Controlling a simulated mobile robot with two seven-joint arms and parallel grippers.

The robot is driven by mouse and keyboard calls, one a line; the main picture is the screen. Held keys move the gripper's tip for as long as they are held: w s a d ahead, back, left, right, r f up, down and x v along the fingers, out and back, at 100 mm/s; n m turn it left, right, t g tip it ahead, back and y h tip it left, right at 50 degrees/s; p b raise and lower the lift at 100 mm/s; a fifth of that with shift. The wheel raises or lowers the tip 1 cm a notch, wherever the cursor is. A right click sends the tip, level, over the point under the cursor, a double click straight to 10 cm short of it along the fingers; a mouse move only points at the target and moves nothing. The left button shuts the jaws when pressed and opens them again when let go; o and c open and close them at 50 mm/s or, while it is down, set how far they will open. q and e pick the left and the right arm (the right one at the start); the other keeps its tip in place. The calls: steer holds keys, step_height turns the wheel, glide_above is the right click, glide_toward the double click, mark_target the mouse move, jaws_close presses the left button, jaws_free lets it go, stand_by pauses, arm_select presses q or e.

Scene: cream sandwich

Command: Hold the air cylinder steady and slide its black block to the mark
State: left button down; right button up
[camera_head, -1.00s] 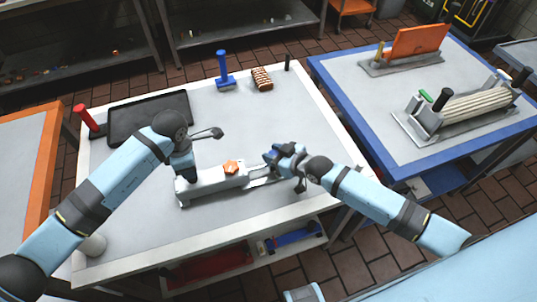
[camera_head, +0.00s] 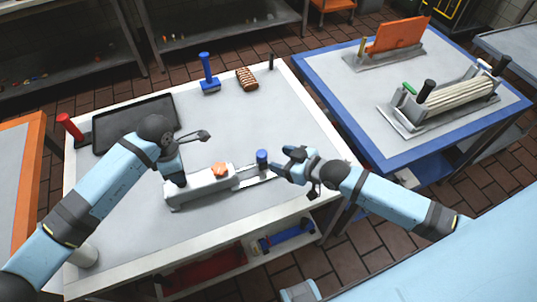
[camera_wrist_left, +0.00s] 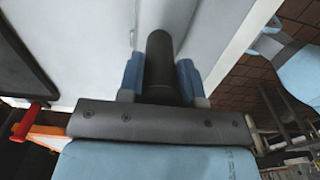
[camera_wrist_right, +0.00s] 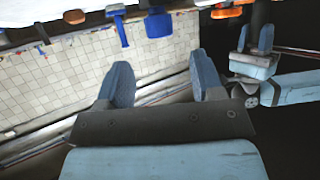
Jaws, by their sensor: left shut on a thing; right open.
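The air cylinder (camera_head: 200,187) is a pale grey body with an orange knob (camera_head: 220,169) on top. It lies on the near part of the white table, with a thin rail (camera_head: 254,180) running right from it. A blue upright cap (camera_head: 262,157) stands on the rail; it also shows in the right wrist view (camera_wrist_right: 158,24). My left gripper (camera_head: 176,178) is at the body's left end, shut on a black post (camera_wrist_left: 160,60). My right gripper (camera_head: 279,166) is open and empty, just right of the blue cap. I cannot make out the black block or the mark.
A dark tray (camera_head: 135,122), a blue-handled tool (camera_head: 208,75) and a brown striped bar (camera_head: 247,79) sit farther back. A red handle (camera_head: 69,126) stands at the left edge. The table's middle is clear. A blue-edged table (camera_head: 380,152) stands to the right.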

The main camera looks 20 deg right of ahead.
steer(key=v, duration=0.4)
steer(key=shift+r, duration=0.1)
steer(key=shift+o, duration=0.2)
